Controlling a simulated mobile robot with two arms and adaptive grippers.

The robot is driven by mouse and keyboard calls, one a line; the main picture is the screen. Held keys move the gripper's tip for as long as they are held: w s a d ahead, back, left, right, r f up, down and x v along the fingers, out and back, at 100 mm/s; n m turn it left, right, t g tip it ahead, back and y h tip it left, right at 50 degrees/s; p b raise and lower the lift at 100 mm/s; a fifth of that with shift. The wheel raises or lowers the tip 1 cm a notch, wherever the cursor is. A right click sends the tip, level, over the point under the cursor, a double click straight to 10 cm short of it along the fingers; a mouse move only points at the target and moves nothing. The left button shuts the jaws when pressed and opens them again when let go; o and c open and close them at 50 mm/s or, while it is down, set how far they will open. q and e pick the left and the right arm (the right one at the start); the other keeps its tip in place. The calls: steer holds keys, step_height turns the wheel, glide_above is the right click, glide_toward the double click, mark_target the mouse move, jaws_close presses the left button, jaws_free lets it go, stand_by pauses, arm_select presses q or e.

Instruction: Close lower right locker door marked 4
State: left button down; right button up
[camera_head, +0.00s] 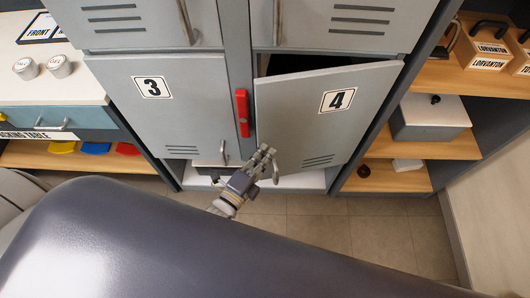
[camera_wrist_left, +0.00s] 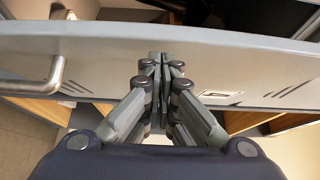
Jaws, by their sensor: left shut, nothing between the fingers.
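The grey locker door marked 4 (camera_head: 300,115) is ajar in the head view, with a dark gap along its top. Its number label (camera_head: 338,100) and lower vents show, and its metal handle (camera_head: 276,172) is at the lower left. My left gripper (camera_head: 266,152) is at the door's lower left part, close to the handle. Its fingers are shut and empty. In the left wrist view the closed fingertips (camera_wrist_left: 160,60) are against or just in front of the pale door panel (camera_wrist_left: 100,45); I cannot tell if they touch. The handle (camera_wrist_left: 42,85) is to their left. My right gripper is not in view.
Locker door 3 (camera_head: 165,110) is to the left, with a red bar (camera_head: 242,113) on the post between the doors. Wooden shelves (camera_head: 440,145) with boxes stand at the right. A white counter (camera_head: 50,85) is at the left. The tiled floor (camera_head: 350,225) in front is clear.

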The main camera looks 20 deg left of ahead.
mark_target(259, 144)
arm_select(q)
steer(key=w+a, duration=0.2)
steer(key=w, duration=0.1)
steer(key=shift+w+a+b, duration=0.1)
steer(key=shift+w+b, duration=0.15)
steer(key=shift+b, duration=0.05)
steer(key=shift+w+a, duration=0.2)
steer(key=shift+w, duration=0.05)
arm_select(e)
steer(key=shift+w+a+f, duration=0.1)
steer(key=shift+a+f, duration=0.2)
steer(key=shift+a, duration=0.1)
arm_select(q)
steer(key=shift+s, duration=0.15)
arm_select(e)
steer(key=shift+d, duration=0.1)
